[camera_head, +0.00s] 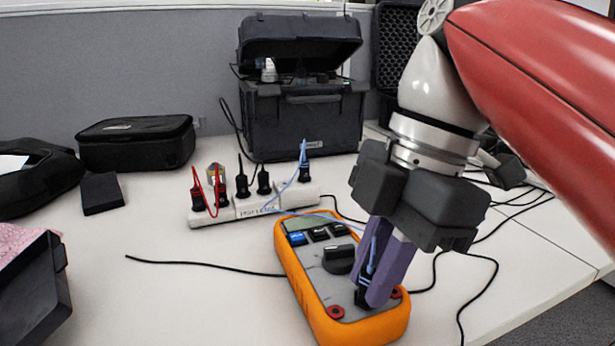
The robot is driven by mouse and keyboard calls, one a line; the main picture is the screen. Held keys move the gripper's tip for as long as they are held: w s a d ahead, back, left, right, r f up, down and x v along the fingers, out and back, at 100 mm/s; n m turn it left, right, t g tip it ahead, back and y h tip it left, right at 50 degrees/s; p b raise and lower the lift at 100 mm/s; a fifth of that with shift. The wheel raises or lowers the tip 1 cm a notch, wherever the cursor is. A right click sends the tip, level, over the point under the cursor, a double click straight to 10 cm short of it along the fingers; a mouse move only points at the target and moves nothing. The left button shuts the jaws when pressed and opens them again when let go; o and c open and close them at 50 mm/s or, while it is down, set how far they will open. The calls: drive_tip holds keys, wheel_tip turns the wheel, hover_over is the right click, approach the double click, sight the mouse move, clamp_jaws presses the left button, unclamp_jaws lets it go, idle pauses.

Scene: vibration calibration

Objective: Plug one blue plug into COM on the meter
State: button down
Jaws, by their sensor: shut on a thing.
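The orange multimeter (308,270) lies on the white table, its dial and buttons facing up. Red-ringed sockets show at its near end, one at the left (335,311) and one at the right (396,293). My gripper (374,295) is shut on a blue plug (370,262), whose dark body and blue lead show between the purple fingers. The plug is low over the meter's near end, between the visible sockets. The fingers hide the COM socket, so I cannot tell whether the plug is in it. Another blue plug (305,169) stands upright in the white plug holder (222,217).
Red and black plugs (242,184) stand in the holder behind the meter. An open black case (305,120), a zipped case (137,145) and a small black box (101,193) stand farther back. A dark tray (35,295) is at the near left. Thin black cables cross the table.

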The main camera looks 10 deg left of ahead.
drive_tip(key=c, duration=1.3)
unclamp_jaws()
drive_tip(key=shift+p+v, duration=2.3)
drive_tip(key=shift+v, duration=0.2)
drive_tip(key=shift+r, duration=0.1)
